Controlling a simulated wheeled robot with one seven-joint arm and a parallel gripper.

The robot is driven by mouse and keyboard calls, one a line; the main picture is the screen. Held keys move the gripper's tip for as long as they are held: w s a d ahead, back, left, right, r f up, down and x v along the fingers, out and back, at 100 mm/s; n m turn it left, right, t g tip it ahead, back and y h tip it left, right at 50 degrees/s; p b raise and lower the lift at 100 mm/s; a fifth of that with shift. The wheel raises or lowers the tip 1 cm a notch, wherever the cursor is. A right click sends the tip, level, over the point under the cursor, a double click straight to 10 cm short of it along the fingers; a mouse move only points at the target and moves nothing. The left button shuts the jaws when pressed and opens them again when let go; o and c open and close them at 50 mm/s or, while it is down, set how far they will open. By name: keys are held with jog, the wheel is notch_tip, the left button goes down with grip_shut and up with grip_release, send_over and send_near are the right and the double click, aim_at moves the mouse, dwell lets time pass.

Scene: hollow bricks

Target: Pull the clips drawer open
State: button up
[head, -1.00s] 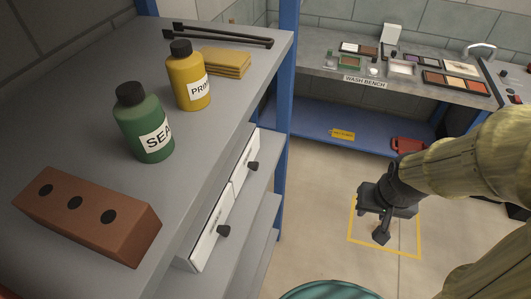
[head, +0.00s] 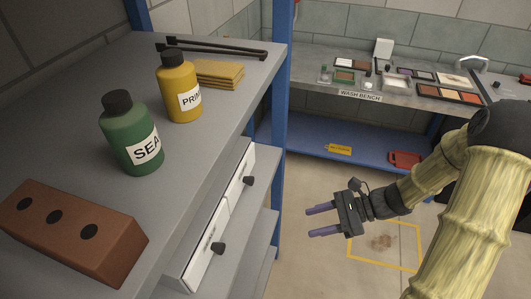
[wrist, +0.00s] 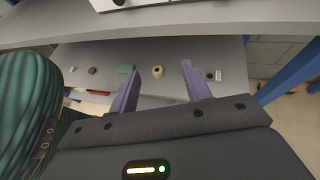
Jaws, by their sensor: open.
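Two white drawers with black knobs sit side by side under the grey shelf top, the near drawer (head: 208,249) and the far drawer (head: 241,182). Both look closed. Their labels are too small to read, so I cannot tell which is the clips drawer. The near knob (head: 218,248) and far knob (head: 248,181) stick out to the right. My gripper (head: 310,222) is open and empty, its purple fingers pointing left towards the drawers, clear of both knobs. In the wrist view, part of a white drawer front (wrist: 150,2) shows at the top edge, above my gripper (wrist: 160,70).
A brown brick (head: 70,232), green bottle (head: 131,135), yellow bottle (head: 181,90) and yellow pads (head: 218,73) stand on the shelf top. A lower shelf (wrist: 195,52) holds several small items. A blue post (head: 280,100) rises at the shelf's far corner. The wash bench (head: 345,88) stands behind.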

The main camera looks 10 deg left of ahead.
aim_at(253, 181)
jog(key=w+m+t+y, duration=0.4)
jog(key=w+m+y, duration=0.1)
jog(key=w+m, duration=0.1)
jog(key=shift+w+r+m+t, duration=0.15)
jog(key=shift+w+m+t, duration=0.2)
jog(key=shift+w, duration=0.35)
jog(key=a+p, duration=0.1)
jog(key=a, duration=0.5)
jog(key=a+p, duration=0.1)
jog(key=a, duration=0.4)
jog(key=w+a+p, duration=0.1)
jog(key=a, duration=0.5)
jog(key=shift+w+a+r, duration=0.1)
jog(key=shift+a, duration=0.25)
grip_shut()
